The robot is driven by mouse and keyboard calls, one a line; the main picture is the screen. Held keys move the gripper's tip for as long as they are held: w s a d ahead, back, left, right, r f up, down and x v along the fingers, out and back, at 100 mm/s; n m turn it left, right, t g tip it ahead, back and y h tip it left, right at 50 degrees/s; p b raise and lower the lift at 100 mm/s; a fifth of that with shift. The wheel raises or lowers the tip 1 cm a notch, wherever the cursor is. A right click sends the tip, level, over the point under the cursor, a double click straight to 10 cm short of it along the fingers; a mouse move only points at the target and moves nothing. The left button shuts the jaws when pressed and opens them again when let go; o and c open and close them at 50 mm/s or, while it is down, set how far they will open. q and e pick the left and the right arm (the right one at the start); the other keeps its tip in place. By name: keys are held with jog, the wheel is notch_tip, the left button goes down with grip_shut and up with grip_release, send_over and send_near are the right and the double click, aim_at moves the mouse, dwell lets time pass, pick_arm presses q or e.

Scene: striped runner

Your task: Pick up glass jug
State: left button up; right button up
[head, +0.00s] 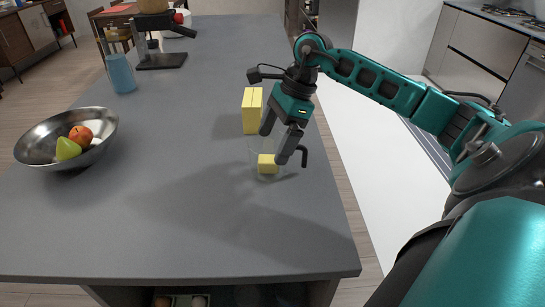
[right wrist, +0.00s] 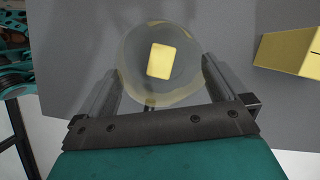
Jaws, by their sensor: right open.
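The clear glass jug (head: 257,151) stands on the grey counter near its right edge, partly hidden by my right gripper. A yellow block (head: 267,164) shows in or through its lower part. My right gripper (head: 277,143) is open, with its fingers reaching down at the jug. In the right wrist view, the jug's round outline (right wrist: 187,76) lies between and beyond the two open fingers (right wrist: 160,70). I cannot tell whether either finger touches the glass. A dark hooked piece (head: 304,153) beside the fingers may be the jug's handle. My left gripper is out of view.
A yellow box (head: 252,110) stands close behind the jug; it also shows in the right wrist view (right wrist: 287,50). A metal bowl (head: 38,148) of fruit and a blue cup (head: 121,74) are at the left. The front of the counter (head: 170,240) is clear.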

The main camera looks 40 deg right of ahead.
jog(key=shift+f, duration=0.15)
jog(key=c, duration=1.4)
